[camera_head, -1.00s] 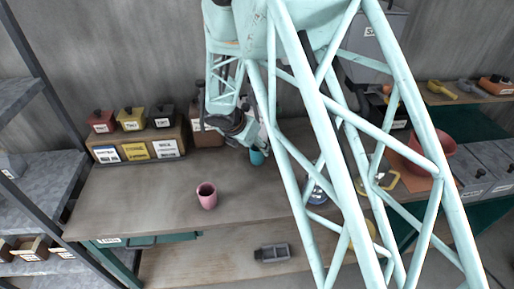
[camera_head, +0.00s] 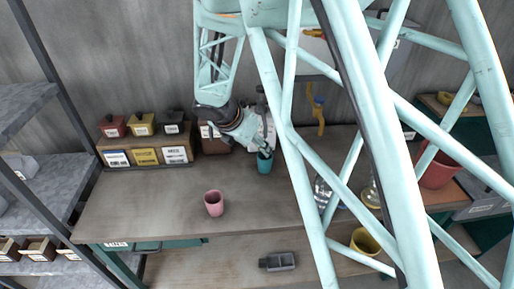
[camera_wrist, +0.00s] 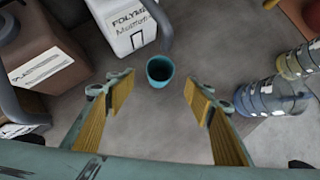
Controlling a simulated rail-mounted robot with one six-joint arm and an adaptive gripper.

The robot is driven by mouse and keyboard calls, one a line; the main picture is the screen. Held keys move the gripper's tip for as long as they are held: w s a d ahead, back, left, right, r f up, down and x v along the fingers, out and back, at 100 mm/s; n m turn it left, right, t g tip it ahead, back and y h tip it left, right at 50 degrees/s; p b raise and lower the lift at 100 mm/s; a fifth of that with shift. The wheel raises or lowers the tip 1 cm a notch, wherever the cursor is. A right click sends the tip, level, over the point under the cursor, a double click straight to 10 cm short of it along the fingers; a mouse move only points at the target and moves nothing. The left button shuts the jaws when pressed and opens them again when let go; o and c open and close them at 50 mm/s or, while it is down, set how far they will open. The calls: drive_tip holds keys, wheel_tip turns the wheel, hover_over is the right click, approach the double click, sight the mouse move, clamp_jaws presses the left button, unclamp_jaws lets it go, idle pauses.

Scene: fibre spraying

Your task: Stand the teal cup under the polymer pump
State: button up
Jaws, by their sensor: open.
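The teal cup (camera_head: 265,164) stands upright on the bench in the head view, beside the white polymer pump (camera_head: 267,136). In the wrist view the cup (camera_wrist: 160,71) shows its open mouth close in front of the white pump (camera_wrist: 122,22), whose label reads partly "POLY". The pump's grey curved spout comes down at the cup's far edge; I cannot tell whether it is over the mouth. My gripper (camera_wrist: 157,88) is open and empty, its two yellow-padded fingers apart on the near side of the cup. In the head view, its fingers are hard to make out.
A brown labelled container (camera_wrist: 42,50) stands left of the pump. Glass flasks (camera_wrist: 275,95) stand at the right. A pink cup (camera_head: 214,203) stands on the open bench, and a yellow cup (camera_head: 365,241) is at the right.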

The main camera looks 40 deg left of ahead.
drive_tip(key=shift+r, duration=0.1)
idle(0.6)
